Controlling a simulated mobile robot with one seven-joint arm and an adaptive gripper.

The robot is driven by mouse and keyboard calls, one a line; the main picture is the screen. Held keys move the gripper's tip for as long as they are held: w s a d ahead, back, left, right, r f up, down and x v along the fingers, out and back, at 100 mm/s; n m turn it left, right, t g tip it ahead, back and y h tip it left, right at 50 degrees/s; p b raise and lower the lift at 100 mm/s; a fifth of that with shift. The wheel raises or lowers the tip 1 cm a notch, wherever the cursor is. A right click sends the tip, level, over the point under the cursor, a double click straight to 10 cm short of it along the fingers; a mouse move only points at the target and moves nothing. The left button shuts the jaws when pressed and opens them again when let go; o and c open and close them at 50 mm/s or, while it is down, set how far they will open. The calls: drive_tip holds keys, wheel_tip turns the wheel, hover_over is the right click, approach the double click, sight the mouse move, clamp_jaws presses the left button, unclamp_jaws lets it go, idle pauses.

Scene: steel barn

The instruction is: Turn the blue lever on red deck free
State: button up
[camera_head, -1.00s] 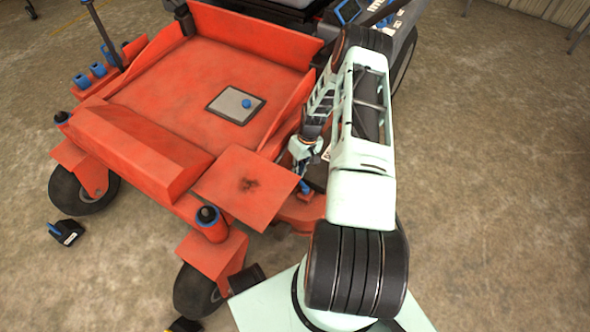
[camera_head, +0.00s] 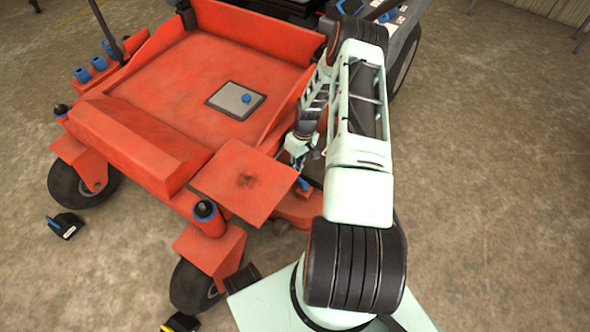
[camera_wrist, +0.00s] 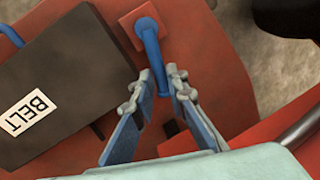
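The blue lever (camera_wrist: 154,52) is a bent rod on a small red square plate (camera_wrist: 137,25) in the wrist view. Its far end bends down between my fingers. It also shows small in the head view (camera_head: 304,184), low on the red deck (camera_head: 302,209) beside the mower's near side. My gripper (camera_wrist: 158,80) is open, with one finger on each side of the lever. The right fingertip looks very close to the rod; I cannot tell if it touches. In the head view my gripper (camera_head: 297,150) is just above the lever, partly hidden by my arm.
A dark cover marked BELT (camera_wrist: 60,85) lies left of my gripper. A raised red plate (camera_head: 243,182) stands close left of the lever. Open floor (camera_head: 490,200) lies to the right.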

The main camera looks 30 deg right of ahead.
drive_tip(key=o, duration=0.3)
drive_tip(key=shift+r, duration=0.1)
wheel_tip(320, 180, up, 12)
drive_tip(key=d, duration=0.2)
drive_tip(key=shift+w+f, duration=0.2)
drive_tip(key=shift+w, duration=0.1)
drive_tip(key=shift+d, duration=0.1)
